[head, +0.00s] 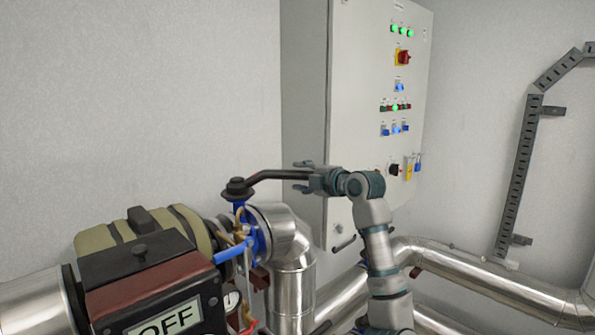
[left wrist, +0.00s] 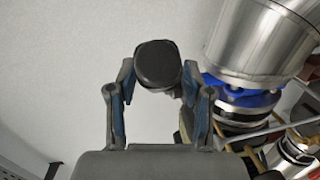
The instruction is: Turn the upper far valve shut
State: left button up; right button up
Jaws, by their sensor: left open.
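The valve's black lever handle (head: 272,175) runs right from a dark round hub (head: 237,188) on top of a blue valve body (head: 256,235), beside the steel pipe. My left gripper (head: 302,176) is at the lever's free end, with its fingers apart. In the left wrist view the dark rounded lever end (left wrist: 157,62) lies between the two open fingers of the left gripper (left wrist: 158,78), with gaps at the sides. I cannot tell whether any finger touches it. My right gripper is not in view.
A grey control cabinet (head: 375,120) with lit buttons stands just behind the gripper. A box marked OFF (head: 150,285) and an olive jacketed part (head: 95,238) are at the lower left. Steel pipes (head: 490,285) run low at the right. The wall above the lever is clear.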

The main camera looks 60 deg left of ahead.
pick_arm(q)
jog(key=shift+s+a, duration=0.2)
jog(key=shift+a, duration=0.5)
jog(key=shift+d, duration=0.4)
jog(key=shift+c, duration=0.5)
jog(key=shift+r, duration=0.1)
grip_shut()
jog(key=shift+f+t+b, duration=0.2)
jog(key=shift+t+b, duration=0.1)
jog(key=shift+b, duration=0.15)
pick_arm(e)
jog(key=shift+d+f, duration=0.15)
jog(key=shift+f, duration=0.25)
